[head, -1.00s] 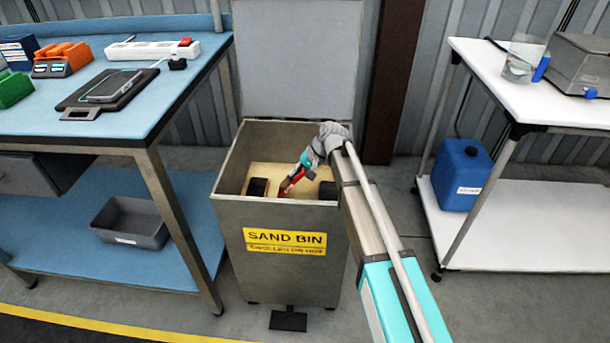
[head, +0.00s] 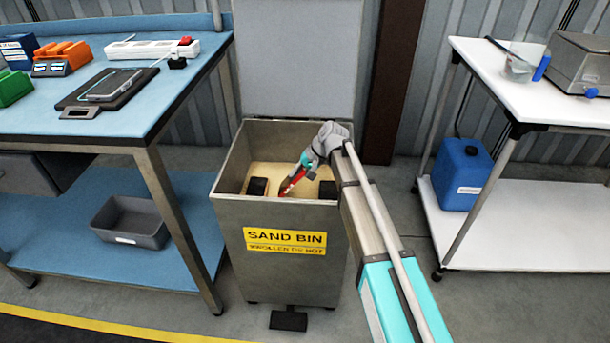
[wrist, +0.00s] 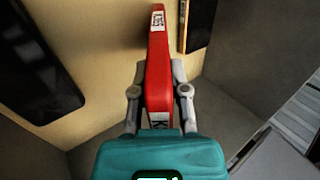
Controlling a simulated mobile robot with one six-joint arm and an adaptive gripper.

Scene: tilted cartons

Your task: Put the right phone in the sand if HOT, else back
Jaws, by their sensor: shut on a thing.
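My gripper (head: 306,163) is inside the open sand bin (head: 285,210), reaching down from the right. It is shut on a red slab (wrist: 159,70) with white labels, seen edge-on in the wrist view, its far end near the pale sand (wrist: 105,40). Whether it touches the sand I cannot tell. The red slab also shows in the head view (head: 294,181). A dark slab (head: 258,186) is in the sand on the left, and another (head: 328,189) on the right. A phone (head: 113,84) lies on a black plate on the blue bench.
The blue bench (head: 190,88) at left also holds a white power strip (head: 150,50) and orange and green items. The bin's raised lid (head: 293,60) stands behind it. A white table (head: 560,105) is at right, with a blue canister (head: 462,173) on its lower shelf.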

